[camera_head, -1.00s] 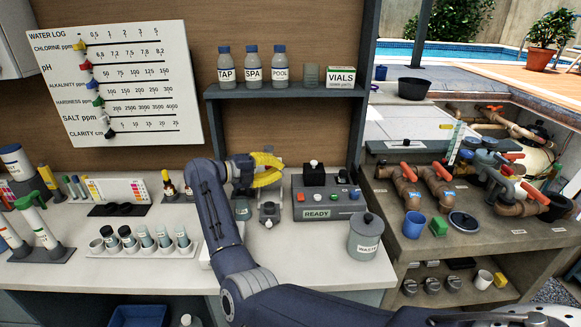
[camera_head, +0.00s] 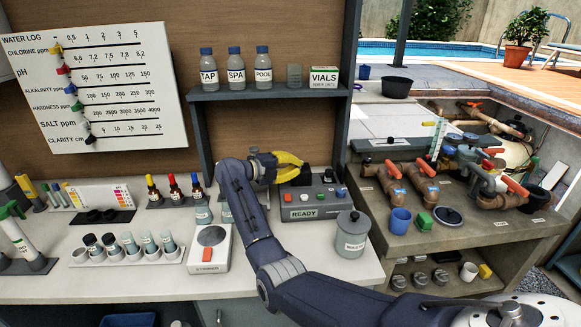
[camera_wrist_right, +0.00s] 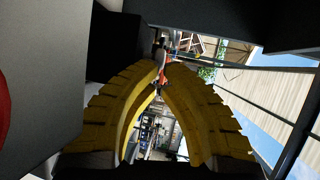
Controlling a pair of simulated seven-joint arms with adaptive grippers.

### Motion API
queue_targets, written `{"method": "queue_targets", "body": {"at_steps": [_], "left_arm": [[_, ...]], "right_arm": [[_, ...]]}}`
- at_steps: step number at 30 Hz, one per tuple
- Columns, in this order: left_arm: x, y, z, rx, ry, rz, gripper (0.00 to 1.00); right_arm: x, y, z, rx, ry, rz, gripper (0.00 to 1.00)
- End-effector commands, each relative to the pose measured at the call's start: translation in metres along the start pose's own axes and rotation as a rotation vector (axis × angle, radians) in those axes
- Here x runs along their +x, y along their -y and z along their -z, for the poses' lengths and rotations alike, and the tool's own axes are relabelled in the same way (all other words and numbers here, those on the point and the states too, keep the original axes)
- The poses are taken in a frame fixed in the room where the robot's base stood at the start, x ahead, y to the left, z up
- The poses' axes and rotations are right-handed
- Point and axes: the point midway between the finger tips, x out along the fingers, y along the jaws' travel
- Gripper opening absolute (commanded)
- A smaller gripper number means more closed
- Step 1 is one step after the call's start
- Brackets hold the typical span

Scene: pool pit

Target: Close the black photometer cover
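The photometer (camera_head: 312,212) is a grey box on the counter with a READY display and red, green and blue buttons. Its black cover (camera_head: 305,177) is at the top rear, partly hidden by my right gripper (camera_head: 302,164); I cannot tell its exact angle. My right gripper has yellow ribbed fingers and reaches in from the left at the cover. In the right wrist view the fingertips (camera_wrist_right: 163,65) meet with nothing visible between them. The black cover (camera_wrist_right: 118,38) stands close beside the left finger; contact is unclear. My left gripper is not in view.
Dropper bottles (camera_head: 174,187) and a vial rack (camera_head: 130,254) are to the left. A shelf (camera_head: 270,92) with bottles hangs above.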

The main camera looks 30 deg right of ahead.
Motion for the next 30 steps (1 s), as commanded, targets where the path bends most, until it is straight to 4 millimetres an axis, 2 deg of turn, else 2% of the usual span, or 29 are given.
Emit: {"method": "queue_targets", "body": {"at_steps": [10,13,24,30], "left_arm": [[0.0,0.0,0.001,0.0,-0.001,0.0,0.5],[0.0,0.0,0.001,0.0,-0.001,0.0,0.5],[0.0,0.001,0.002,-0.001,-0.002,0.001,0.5],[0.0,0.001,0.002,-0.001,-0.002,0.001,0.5]], "right_arm": [[0.001,0.0,0.0,0.0,0.0,0.0,0.0],[0.006,0.001,0.003,0.001,-0.001,-0.002,0.0],[0.083,0.017,0.043,0.001,-0.002,-0.001,0.0],[0.099,0.02,0.052,0.0,-0.001,-0.001,0.0]]}}
